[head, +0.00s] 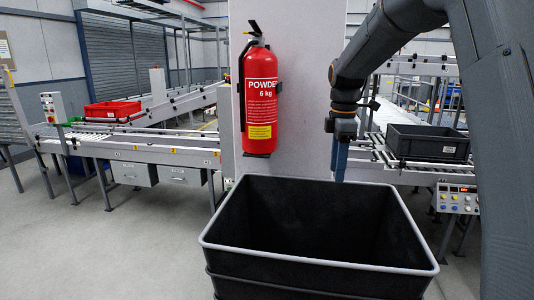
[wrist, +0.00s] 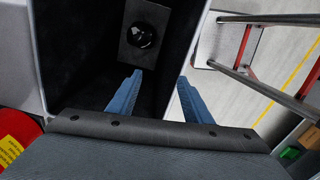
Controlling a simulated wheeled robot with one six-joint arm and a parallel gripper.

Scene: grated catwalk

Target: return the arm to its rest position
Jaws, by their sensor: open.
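My arm comes down from the upper right in the head view. It bends at an elbow, and its wrist hangs downward. My gripper (head: 340,178) points down, with its blue fingers just above the far rim of the black bin (head: 320,264) as seen in the picture. In the wrist view my gripper (wrist: 160,80) has its two blue fingers apart with nothing between them. A grey square plate (wrist: 128,50) with a shiny black round part (wrist: 145,33) lies beyond the fingertips, seemingly inside the bin.
A red fire extinguisher (head: 259,95) hangs on a pale pillar (head: 300,60) left of the gripper. Conveyors hold a red crate (head: 112,109) at left and a dark grey crate (head: 427,143) at right. Grey floor (head: 110,250) is open left of the bin.

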